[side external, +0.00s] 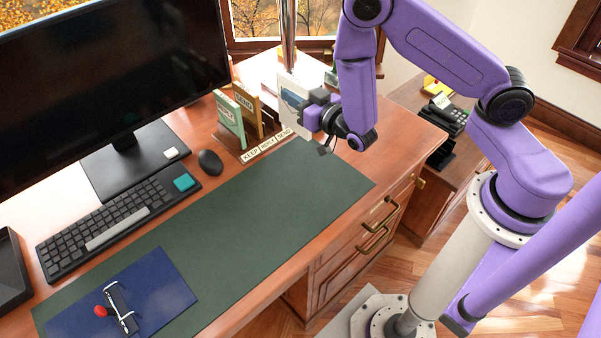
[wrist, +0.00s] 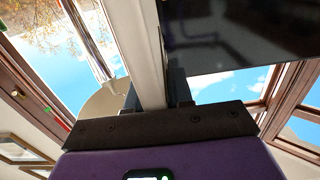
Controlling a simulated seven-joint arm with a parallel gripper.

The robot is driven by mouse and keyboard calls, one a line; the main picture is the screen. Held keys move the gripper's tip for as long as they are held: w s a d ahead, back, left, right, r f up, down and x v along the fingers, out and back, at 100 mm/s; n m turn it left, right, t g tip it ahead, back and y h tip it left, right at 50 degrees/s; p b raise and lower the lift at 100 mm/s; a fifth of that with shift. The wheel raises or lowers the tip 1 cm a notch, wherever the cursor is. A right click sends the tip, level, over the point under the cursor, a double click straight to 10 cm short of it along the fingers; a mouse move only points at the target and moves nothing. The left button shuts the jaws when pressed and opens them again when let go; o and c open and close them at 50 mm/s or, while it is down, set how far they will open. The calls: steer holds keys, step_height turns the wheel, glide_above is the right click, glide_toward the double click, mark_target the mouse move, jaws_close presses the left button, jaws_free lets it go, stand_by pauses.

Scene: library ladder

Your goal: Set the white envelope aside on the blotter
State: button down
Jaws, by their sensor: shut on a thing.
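My gripper (side external: 310,112) is above the desk's back right part, beside the letter sorter, and is shut on a thin white piece that I take for the white envelope (side external: 286,82). In the wrist view the white envelope (wrist: 145,45) stands as a pale strip between the fingers of my gripper (wrist: 153,98). The lower edge of the envelope is hard to make out. The dark green blotter (side external: 260,205) lies along the front of the desk, with its middle and right part bare.
The sorter (side external: 268,148), labelled KEEP, REPLY and SEND, holds a green card (side external: 230,118) and a tan one (side external: 247,103). A mouse (side external: 210,162), keyboard (side external: 115,215) and monitor (side external: 110,85) stand left. A blue folder (side external: 160,285) with a clip covers the blotter's left end.

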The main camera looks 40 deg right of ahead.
steer(key=s+a+f, duration=0.3)
steer(key=s+a, duration=0.1)
steer(key=s, duration=0.3)
step_height(320, 180, down, 8)
steer(key=shift+a, duration=0.15)
stand_by(0.4)
steer(key=c, duration=1)
jaws_free()
